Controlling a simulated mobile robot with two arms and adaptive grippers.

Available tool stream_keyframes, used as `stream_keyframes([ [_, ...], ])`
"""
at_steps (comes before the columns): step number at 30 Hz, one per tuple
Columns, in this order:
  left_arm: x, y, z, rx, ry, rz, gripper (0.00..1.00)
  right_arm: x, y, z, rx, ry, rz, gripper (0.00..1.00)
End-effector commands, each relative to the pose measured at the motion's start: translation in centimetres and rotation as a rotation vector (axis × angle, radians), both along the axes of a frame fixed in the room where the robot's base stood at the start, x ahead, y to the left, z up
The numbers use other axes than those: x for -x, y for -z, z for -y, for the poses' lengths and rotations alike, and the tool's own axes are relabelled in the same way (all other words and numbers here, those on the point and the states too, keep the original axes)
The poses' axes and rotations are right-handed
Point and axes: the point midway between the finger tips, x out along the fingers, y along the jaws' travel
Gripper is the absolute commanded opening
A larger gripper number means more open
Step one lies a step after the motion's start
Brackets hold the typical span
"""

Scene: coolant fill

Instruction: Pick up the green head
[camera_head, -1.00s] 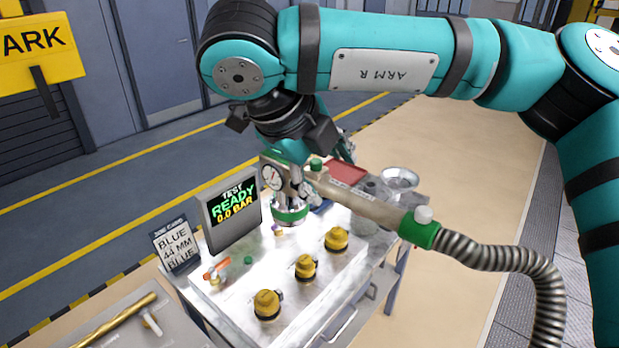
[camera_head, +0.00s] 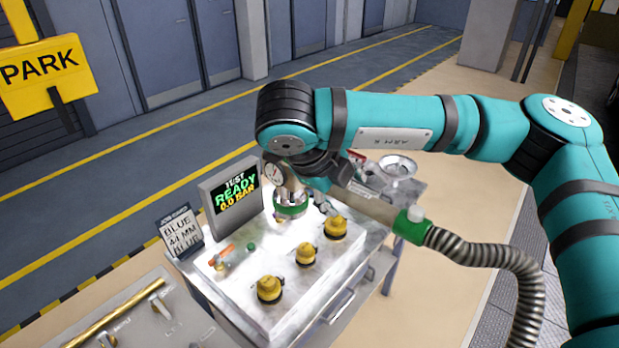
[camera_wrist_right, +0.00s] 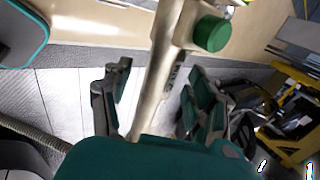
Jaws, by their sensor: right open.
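The green head is a pale metal fill tool with a green ring (camera_head: 292,209) at its lower end, a round gauge (camera_head: 274,173) and a handle that runs right to a green collar (camera_head: 411,229). It stands on the bright worktop of the cart. My right gripper (camera_head: 335,182) is over the handle, its fingers mostly hidden by my wrist. In the right wrist view the open fingers (camera_wrist_right: 155,97) lie on either side of the pale handle (camera_wrist_right: 160,60), with gaps visible. A green cap (camera_wrist_right: 212,33) sticks out beside it. My left gripper is out of view.
A ribbed hose (camera_head: 490,255) trails right from the handle. Several yellow-capped fittings (camera_head: 306,254) stand in front of the tool. A screen reading READY (camera_head: 235,199) and a label card (camera_head: 181,232) stand left. A metal bowl (camera_head: 398,168) sits behind.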

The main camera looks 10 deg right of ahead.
Motion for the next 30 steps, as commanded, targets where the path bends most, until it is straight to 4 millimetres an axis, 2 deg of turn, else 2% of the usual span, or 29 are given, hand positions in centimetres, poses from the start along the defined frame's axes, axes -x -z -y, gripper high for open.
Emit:
stream_keyframes([
  [3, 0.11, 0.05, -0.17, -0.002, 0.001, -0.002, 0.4, 0.0, 0.01, -0.01, 0.0, 0.0, 0.0, 0.56],
  [16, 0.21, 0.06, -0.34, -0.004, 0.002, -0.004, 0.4, 0.0, -0.02, -0.02, 0.0, 0.0, 0.0, 0.0],
  [30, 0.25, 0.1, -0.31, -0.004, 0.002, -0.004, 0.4, -0.05, -0.22, -0.03, -0.001, 0.001, 0.005, 0.0],
])
